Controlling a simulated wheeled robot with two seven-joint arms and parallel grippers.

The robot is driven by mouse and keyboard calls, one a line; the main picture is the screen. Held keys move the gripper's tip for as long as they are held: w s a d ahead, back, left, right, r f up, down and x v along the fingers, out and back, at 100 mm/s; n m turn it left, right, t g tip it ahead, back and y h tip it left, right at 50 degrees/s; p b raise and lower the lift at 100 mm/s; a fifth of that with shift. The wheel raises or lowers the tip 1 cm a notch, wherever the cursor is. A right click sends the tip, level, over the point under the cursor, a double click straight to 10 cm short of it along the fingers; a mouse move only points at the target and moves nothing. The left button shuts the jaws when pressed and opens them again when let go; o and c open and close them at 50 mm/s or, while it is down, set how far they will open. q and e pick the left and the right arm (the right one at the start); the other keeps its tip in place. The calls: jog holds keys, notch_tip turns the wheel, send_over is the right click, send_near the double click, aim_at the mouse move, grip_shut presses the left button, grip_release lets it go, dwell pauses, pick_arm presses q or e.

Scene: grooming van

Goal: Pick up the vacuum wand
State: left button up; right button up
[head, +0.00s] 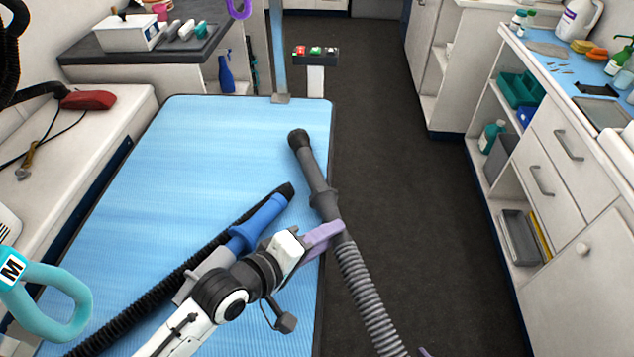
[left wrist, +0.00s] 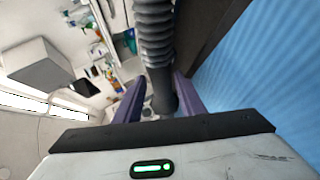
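The vacuum wand (head: 316,185) is dark grey with a black tip and a ribbed grey hose (head: 366,290). It lies along the right edge of the blue-topped table (head: 215,150), its hose running down to the lower right. My left gripper (head: 325,236) has its purple fingers on either side of the wand's lower part. In the left wrist view the wand (left wrist: 162,90) passes between the fingertips, which look closed against it. Whether the wand touches the table is unclear. A purple sliver at the bottom edge (head: 423,352) seems to be my right gripper, mostly cut off.
A blue-handled tool (head: 262,222) with a black hose lies on the table left of the wand, close to my left arm. A teal loop marked M (head: 65,300) is at lower left. Counters with bottles and drawers (head: 565,180) stand right. The dark floor between is clear.

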pick_arm(q)
jog(key=x, duration=0.4)
jog(key=shift+w, duration=0.15)
jog(key=c, duration=0.6)
jog(key=shift+r, duration=0.15)
jog(key=shift+c, duration=1)
